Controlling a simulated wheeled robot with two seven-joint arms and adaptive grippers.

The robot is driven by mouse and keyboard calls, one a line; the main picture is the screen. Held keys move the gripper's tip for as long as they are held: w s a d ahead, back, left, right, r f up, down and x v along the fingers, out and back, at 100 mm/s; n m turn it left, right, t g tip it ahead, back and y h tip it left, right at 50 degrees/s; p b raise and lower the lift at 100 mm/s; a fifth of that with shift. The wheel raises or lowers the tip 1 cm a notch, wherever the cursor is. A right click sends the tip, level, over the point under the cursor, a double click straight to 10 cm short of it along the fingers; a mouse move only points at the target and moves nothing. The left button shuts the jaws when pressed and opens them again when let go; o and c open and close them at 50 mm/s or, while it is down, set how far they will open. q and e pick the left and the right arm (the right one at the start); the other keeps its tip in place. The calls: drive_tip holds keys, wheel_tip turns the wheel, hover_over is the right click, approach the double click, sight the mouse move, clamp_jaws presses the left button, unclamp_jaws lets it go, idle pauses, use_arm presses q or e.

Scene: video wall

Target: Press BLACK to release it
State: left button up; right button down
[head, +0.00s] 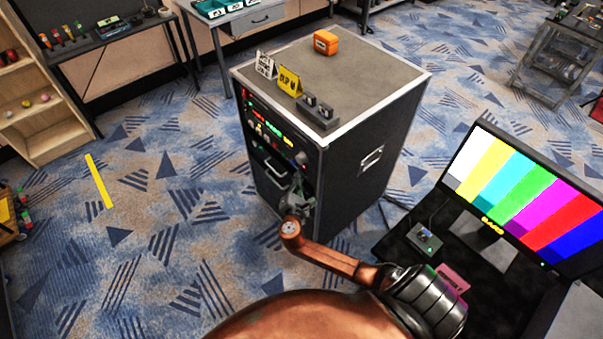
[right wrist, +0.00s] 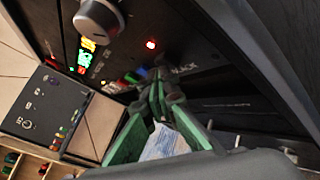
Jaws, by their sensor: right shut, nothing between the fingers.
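The black rack case (head: 345,165) stands on the carpet, its front panel (head: 270,130) lit with small coloured lights. My right gripper (head: 297,186) is in front of the lower right part of that panel. In the right wrist view its green-padded fingers (right wrist: 163,92) are shut and empty. Their tips are close to the dark panel, beside white lettering that reads like BLACK (right wrist: 186,68). Any button under the lettering is hidden behind the fingertips, and I cannot tell whether they touch it. A red light (right wrist: 151,44) glows above. My left gripper is not in view.
A large knob (right wrist: 97,20) sticks out of the panel near the fingers. An orange box (head: 326,42) and a yellow sign (head: 290,82) stand on the rack. A colour-bar monitor (head: 525,195) is at the right.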

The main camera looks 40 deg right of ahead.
drive_tip(key=shift+d, duration=0.2)
idle(0.4)
drive_tip(key=shift+a, duration=0.65)
drive_tip(key=a, duration=0.6)
drive_tip(key=shift+s+p, duration=0.25)
drive_tip(key=shift+p, duration=0.15)
idle(0.3)
